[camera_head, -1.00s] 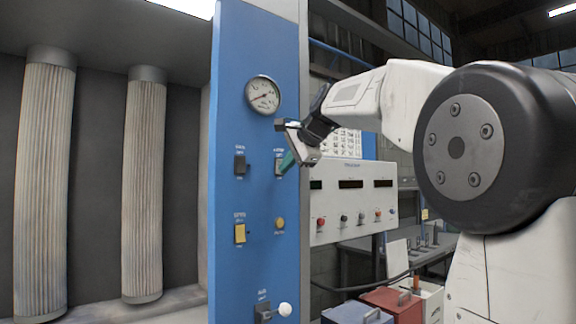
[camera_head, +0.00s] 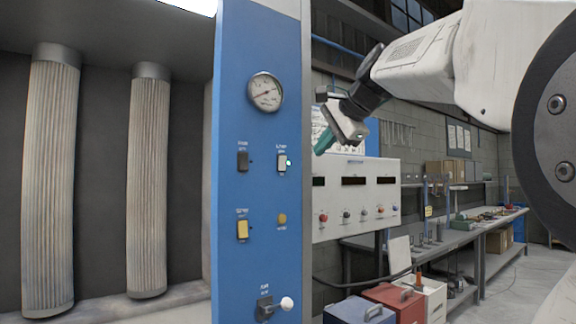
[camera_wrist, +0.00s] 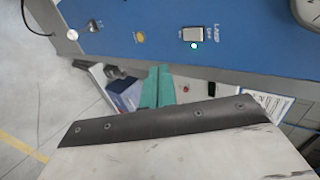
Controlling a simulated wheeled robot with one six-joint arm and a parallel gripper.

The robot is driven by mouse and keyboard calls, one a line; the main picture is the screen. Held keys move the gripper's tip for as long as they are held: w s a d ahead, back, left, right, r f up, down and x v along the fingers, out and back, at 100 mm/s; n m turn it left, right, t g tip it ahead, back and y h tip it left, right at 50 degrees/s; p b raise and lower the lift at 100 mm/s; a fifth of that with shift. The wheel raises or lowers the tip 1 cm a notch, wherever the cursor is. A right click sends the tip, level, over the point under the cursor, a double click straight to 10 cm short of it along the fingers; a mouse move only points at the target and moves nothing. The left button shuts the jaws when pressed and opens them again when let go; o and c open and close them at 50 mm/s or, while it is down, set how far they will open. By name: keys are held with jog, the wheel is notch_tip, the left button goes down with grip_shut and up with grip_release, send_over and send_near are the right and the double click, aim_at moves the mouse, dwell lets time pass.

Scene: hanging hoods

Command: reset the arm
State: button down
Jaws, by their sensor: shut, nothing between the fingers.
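My gripper (camera_head: 324,142) shows in the head view with teal fingertips, shut and empty. It is in the air just right of the blue panel (camera_head: 258,190), pointing down and left, apart from the panel's switches. In the wrist view the teal fingers (camera_wrist: 158,88) are together with nothing between them. The blue panel (camera_wrist: 120,12) lies across the top of that view. My arm reaches in from the upper right of the head view.
The panel carries a gauge (camera_head: 265,92), a pale switch (camera_head: 282,162) beside a lit green lamp (camera_head: 289,162), a dark switch (camera_head: 243,161), a yellow switch (camera_head: 242,230) and a white-knobbed lever (camera_head: 287,303). A white control box (camera_head: 357,190) and red toolbox (camera_head: 392,300) stand behind.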

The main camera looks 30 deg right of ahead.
jog(key=s+a+f+n+g, duration=0.2)
jog(key=s+f+n, duration=0.1)
jog(key=f, duration=0.6)
jog(key=s+a+f+n+g, duration=0.1)
jog(key=s+f+n+g, duration=0.2)
jog(key=f, duration=0.5)
jog(key=s+a+f+n+g, duration=0.1)
jog(key=s+a+f+n, duration=0.2)
jog(key=s+f, duration=0.3)
jog(key=s+a+f+n+g, duration=0.2)
jog(key=s+a+f+n, duration=0.2)
jog(key=f, duration=0.5)
jog(key=s+a+f+n+g+h, duration=0.1)
jog(key=s+a+f+n, duration=0.3)
jog(key=s+a+f, duration=0.2)
jog(key=s+f, duration=0.2)
jog(key=s, duration=0.1)
jog(key=shift+s+a+f+g, duration=0.2)
jog(key=shift+a+f+g, duration=0.1)
jog(key=shift+a, duration=0.1)
